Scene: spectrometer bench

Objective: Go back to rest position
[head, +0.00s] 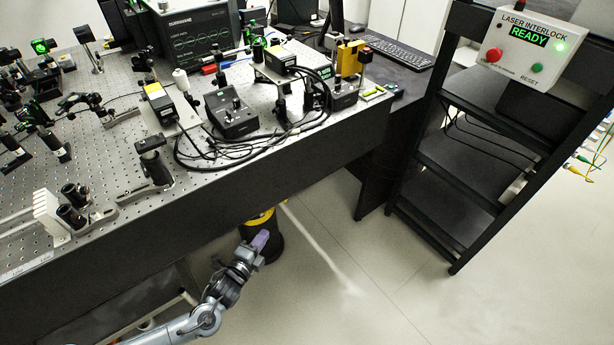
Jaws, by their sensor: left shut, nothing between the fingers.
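My left arm comes in from the lower left of the head view. My left gripper (261,240) has purple-tipped fingers that are shut and empty. It is below the front edge of the optical bench (200,205), apart from the bench top, in front of a black and yellow cylindrical thing (268,220) under the bench. My right gripper is not in view.
The bench top holds optics mounts, a black control box (231,112) and looping black cables. A black shelf rack (455,165) with a laser interlock box (527,45) reading READY stands at the right. The floor (350,285) between is clear.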

